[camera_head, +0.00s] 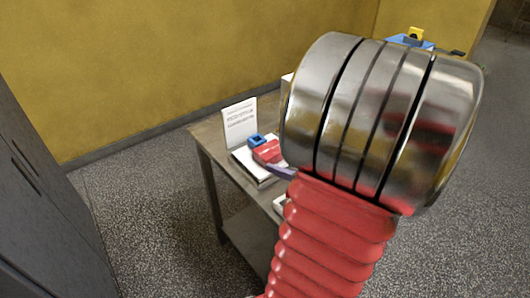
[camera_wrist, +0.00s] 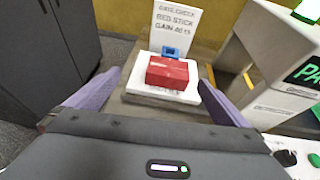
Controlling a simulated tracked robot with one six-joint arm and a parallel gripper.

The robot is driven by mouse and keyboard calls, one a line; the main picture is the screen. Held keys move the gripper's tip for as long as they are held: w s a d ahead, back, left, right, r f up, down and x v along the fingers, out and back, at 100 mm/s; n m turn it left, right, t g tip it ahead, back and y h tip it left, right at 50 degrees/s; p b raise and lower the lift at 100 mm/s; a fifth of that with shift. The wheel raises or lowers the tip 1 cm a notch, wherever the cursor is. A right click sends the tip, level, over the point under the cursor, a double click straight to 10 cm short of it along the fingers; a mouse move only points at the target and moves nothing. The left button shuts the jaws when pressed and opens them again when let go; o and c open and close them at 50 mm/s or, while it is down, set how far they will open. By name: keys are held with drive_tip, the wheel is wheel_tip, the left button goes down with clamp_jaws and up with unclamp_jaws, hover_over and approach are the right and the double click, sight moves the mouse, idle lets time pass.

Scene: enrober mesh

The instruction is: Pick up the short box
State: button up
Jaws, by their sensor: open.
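A short red box (camera_wrist: 172,72) lies on a white flat platform (camera_wrist: 160,95) on the table, ahead of my gripper in the wrist view. My gripper (camera_wrist: 159,78) is open, with one purple finger on each side of the view and the red box between their lines. I cannot tell how far the fingertips are from the box. In the head view the red box (camera_head: 267,152) shows beside a purple finger (camera_head: 280,172); my arm hides the rest of the gripper.
A small blue block (camera_wrist: 172,52) is just behind the red box. A white printed sign (camera_wrist: 174,22) stands behind it. A white machine (camera_wrist: 275,60) with a green display stands to the right. Dark cabinets (camera_wrist: 60,40) are at left, past the table's edge.

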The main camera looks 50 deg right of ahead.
drive_tip(key=shift+s+d+f+m, duration=0.25)
drive_tip(key=shift+s+d+m, duration=0.15)
drive_tip(key=shift+s+d, duration=0.25)
drive_tip(key=shift+a, duration=0.1)
approach(271, 149)
drive_tip(key=x, duration=0.4)
drive_tip(key=shift+w+a+f, duration=0.2)
drive_tip(key=shift+w+a, duration=0.05)
drive_tip(key=shift+w+d+f, duration=0.1)
drive_tip(key=shift+w, duration=0.2)
drive_tip(key=shift+d+x, duration=0.2)
drive_tip(key=shift+x, duration=2.4)
drive_tip(key=shift+c, duration=0.4)
